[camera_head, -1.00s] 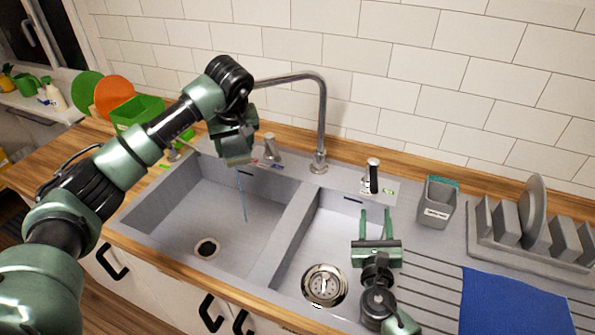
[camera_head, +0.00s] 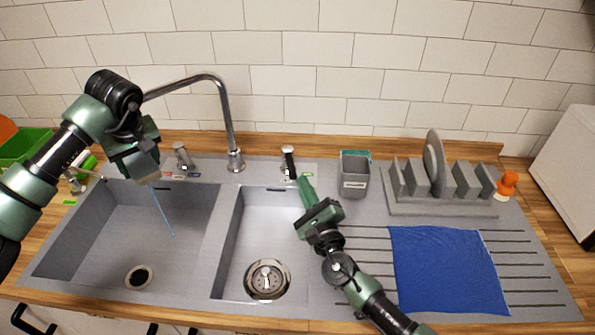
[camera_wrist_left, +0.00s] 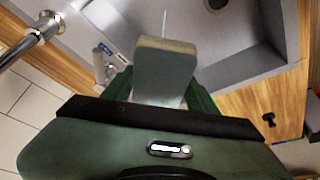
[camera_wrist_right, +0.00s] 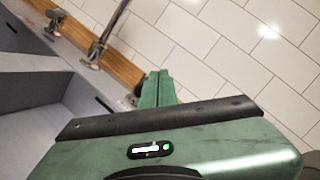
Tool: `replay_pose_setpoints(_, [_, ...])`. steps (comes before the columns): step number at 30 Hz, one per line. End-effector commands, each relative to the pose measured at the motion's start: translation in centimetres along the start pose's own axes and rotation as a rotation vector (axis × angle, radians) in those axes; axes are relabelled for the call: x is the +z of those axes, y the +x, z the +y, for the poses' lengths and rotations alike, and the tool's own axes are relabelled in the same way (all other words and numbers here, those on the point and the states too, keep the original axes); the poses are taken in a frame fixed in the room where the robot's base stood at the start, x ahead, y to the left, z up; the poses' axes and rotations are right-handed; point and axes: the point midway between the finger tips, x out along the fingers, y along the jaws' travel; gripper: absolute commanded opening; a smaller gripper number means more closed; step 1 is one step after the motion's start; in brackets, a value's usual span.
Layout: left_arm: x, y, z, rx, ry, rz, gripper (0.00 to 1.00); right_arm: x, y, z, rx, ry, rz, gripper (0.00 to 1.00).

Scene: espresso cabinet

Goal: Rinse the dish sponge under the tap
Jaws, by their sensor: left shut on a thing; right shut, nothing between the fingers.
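My left gripper (camera_head: 143,166) is shut on the dish sponge (camera_wrist_left: 165,72), a pale block with a greyish face, above the left basin (camera_head: 110,225). A thin bluish line, apparently water, runs down below the sponge into this basin. The chrome tap (camera_head: 228,120) arches behind my left arm; its outlet is hidden there. My right gripper (camera_head: 306,188) is shut and empty above the right basin's back right corner, just in front of a black and chrome fitting (camera_head: 289,160). Its closed fingers (camera_wrist_right: 157,88) also show in the right wrist view.
A chrome knob (camera_head: 181,156) stands left of the tap. A grey caddy (camera_head: 354,180) with a teal thing inside and a grey dish rack (camera_head: 440,207) stand right of the basins. A blue cloth (camera_head: 445,270) lies flat on the drainboard. Green and orange items are at the left edge.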

Motion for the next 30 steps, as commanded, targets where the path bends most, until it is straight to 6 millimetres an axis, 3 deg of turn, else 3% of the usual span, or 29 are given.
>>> replay_pose_setpoints(6, [0.0,0.0,0.0,0.000,0.000,0.000,0.26,-3.2,-0.6,-2.5,0.098,-0.605,-0.047,0.00])
replay_pose_setpoints(12, [0.0,0.0,0.0,0.000,0.000,0.000,0.26,-6.7,-1.6,-3.4,0.192,-0.931,-0.032,0.00])
replay_pose_setpoints(19, [0.0,0.0,0.0,0.000,0.000,0.000,0.26,-7.6,0.0,-3.3,0.215,-0.997,-0.028,0.00])
replay_pose_setpoints(30, [0.0,0.0,0.0,0.000,0.000,0.000,0.26,-8.1,7.0,-1.9,0.215,-0.996,-0.029,0.00])
